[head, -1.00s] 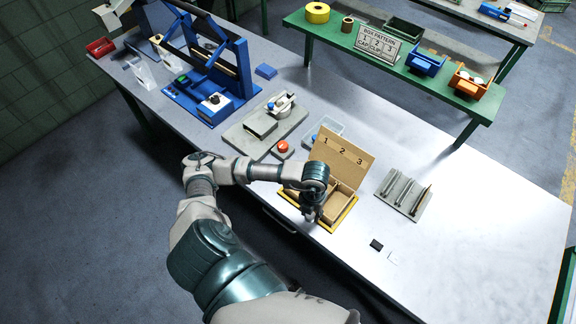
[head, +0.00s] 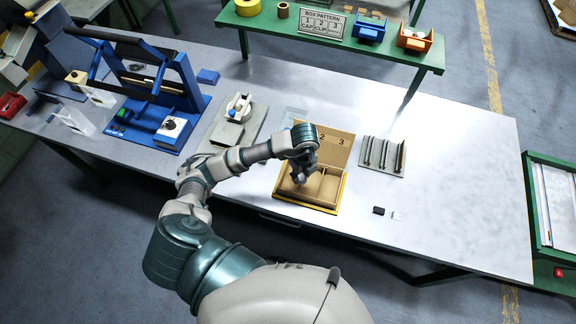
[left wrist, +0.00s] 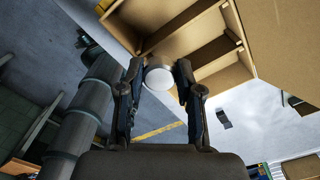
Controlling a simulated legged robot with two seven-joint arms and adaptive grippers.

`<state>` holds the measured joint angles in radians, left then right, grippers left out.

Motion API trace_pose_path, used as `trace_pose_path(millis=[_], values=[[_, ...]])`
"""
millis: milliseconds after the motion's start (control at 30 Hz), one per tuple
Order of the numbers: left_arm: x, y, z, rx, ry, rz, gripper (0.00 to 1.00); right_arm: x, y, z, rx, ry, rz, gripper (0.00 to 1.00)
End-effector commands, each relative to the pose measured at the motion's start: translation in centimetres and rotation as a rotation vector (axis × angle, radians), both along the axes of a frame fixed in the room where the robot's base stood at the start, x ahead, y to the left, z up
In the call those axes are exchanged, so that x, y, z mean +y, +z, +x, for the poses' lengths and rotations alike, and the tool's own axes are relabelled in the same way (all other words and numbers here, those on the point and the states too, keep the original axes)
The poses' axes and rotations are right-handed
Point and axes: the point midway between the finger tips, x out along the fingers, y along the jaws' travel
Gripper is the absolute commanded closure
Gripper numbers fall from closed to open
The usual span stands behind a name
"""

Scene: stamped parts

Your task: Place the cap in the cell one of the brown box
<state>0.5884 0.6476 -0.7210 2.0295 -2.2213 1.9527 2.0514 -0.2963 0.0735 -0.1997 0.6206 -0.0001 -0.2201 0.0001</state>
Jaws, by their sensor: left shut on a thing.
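The brown box (head: 325,203) lies open on the table, its lid standing up at the back with printed numbers. The 2 and 3 show; my left arm covers the place of the 1. Dividers split the box into cells. My left gripper (head: 301,178) is above the left part of the box, where cell one lies. In the left wrist view, the left gripper (left wrist: 159,80) is shut on a round white cap (left wrist: 158,78), held between its fingertips beside the box wall (left wrist: 205,73). My right gripper is not in view.
A yellow-edged base (head: 334,212) lies under the box. A grey slotted holder (head: 383,158) stands to its right, with a small black piece (head: 378,211) in front. A blue press frame (head: 150,115) stands left. The right of the table is clear.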

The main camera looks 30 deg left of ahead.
Motion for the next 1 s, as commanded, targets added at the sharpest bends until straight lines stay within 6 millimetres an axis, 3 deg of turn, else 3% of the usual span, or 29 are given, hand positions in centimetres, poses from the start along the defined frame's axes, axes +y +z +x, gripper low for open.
trace_pose_path(millis=[100,300,433,633,1000], values=[[3.1,-0.1,1.2,0.001,0.004,0.0,0.89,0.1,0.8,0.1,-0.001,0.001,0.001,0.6],[6.0,-0.6,2.4,0.0,-0.001,-0.007,0.89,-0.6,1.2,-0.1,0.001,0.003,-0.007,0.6],[6.2,-1.3,2.5,0.002,-0.002,-0.008,0.89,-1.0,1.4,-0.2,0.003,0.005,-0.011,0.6],[6.1,-4.0,2.4,0.003,-0.001,-0.006,0.89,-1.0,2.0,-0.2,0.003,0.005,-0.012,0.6],[5.9,-4.6,2.4,0.0,-0.003,-0.004,0.89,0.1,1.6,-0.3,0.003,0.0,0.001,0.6]])
